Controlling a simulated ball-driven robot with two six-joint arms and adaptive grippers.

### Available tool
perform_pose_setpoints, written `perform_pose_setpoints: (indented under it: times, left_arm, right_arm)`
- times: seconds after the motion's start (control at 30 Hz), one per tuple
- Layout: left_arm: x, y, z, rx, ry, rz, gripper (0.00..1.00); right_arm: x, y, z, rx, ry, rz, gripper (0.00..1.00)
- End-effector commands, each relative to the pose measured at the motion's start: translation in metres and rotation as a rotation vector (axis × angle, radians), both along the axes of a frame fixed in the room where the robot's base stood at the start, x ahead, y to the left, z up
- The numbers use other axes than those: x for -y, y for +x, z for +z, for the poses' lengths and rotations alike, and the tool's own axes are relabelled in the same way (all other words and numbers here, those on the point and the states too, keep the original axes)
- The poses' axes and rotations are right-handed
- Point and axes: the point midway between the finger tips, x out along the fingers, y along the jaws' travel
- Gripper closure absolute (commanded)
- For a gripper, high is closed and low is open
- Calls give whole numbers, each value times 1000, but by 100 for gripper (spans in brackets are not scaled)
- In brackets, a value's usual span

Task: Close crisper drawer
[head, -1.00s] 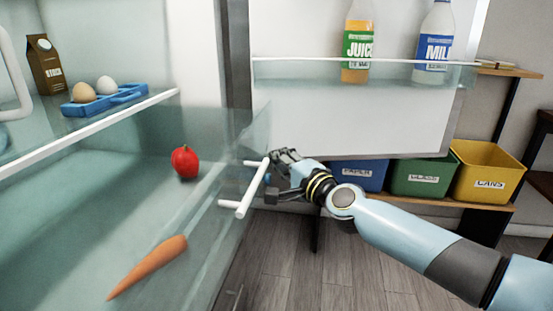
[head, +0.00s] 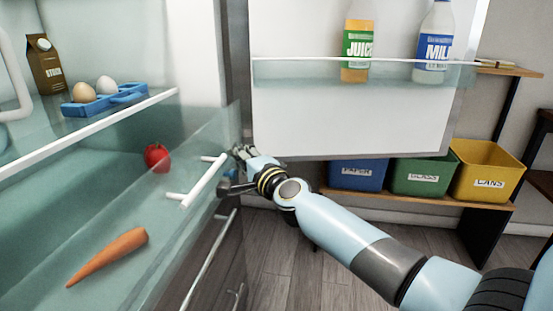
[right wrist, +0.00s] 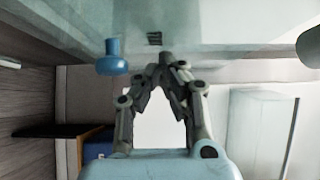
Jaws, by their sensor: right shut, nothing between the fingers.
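The clear crisper drawer (head: 212,135) is partly pulled out of the fridge at the left of the head view. A red round fruit or vegetable (head: 157,157) and a carrot (head: 110,256) lie in it. Its white bar handle (head: 204,182) stands out from the front. My right gripper (head: 233,171) is at the right side of the handle, close to the drawer front. In the right wrist view the fingers (right wrist: 166,62) are shut together and empty, near a pale translucent surface. Exact contact is hard to tell. My left gripper is out of view.
A glass shelf above the drawer holds a carton (head: 45,63) and a blue egg tray (head: 105,101). The open fridge door holds juice (head: 357,47) and milk (head: 434,50). Blue, green and yellow bins (head: 489,172) stand behind my right arm. Another handle (head: 210,260) is below.

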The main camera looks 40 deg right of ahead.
Motion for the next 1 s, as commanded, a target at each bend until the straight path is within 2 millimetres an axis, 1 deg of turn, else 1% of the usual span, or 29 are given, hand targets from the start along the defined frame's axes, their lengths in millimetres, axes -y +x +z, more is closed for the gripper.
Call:
perform_pose_setpoints:
  times: [0.03,0.2,0.4,0.5,0.7,0.83,1.0]
  left_arm:
    - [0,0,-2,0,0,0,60]
    - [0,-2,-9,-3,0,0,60]
    - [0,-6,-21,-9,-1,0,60]
    - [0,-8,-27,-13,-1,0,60]
    - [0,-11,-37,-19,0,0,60]
    - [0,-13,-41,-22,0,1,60]
    - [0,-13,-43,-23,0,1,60]
  right_arm:
    - [-11,13,1,2,5,1,100]
    - [-42,49,-2,0,3,1,100]
    - [-76,88,-3,-1,2,2,100]
    - [-89,104,-3,-1,1,1,100]
    - [-111,129,-3,-1,-1,1,100]
    - [-118,139,-2,-1,0,0,100]
    - [-124,144,-1,-1,-2,0,100]
